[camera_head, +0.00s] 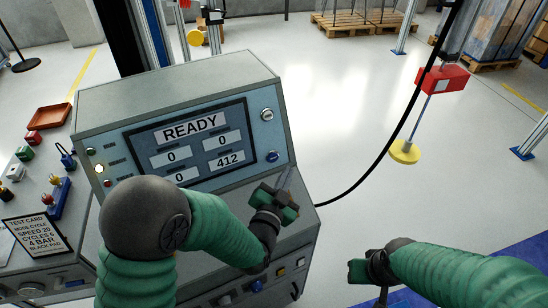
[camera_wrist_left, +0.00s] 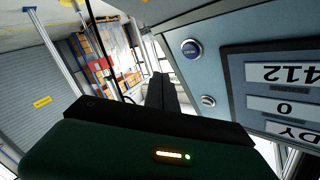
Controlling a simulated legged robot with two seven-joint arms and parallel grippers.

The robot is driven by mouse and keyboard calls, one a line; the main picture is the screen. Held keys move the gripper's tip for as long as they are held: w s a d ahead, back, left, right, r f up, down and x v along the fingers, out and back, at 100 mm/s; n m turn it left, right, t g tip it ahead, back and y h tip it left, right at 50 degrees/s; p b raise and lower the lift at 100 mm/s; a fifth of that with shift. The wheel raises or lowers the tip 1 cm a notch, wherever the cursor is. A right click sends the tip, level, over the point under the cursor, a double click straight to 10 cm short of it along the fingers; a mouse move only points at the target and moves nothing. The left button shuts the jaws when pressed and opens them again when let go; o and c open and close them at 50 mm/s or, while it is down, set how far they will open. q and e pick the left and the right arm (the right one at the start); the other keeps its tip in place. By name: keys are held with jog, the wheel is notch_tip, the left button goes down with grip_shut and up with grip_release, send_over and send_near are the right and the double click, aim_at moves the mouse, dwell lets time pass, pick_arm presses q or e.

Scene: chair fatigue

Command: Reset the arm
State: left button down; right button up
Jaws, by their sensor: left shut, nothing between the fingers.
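The grey console (camera_head: 180,85) has a screen (camera_head: 192,147) reading READY, 0, 0, 0 and 412. A blue round button (camera_head: 272,156) sits right of the screen, below a silver round control (camera_head: 267,115). In the left wrist view the blue button (camera_wrist_left: 191,48) and silver control (camera_wrist_left: 208,100) appear beside the upside-down screen (camera_wrist_left: 285,85). My left gripper (camera_head: 287,178) is shut and empty, in front of the console's lower right, below the blue button in the picture. Its dark fingers show in the wrist view (camera_wrist_left: 161,92). My right gripper (camera_head: 357,270) is at the lower right; its finger gap is unclear.
A red box (camera_head: 443,78) with a rod and yellow disc (camera_head: 405,152) stands right of the console. A black cable (camera_head: 400,125) curves down to the console. A test card (camera_head: 35,236), orange tray (camera_head: 49,117) and several small controls lie left. Pallets (camera_head: 358,22) stand behind.

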pick_arm(q)
jog(key=shift+a, duration=0.1)
dwell(0.5)
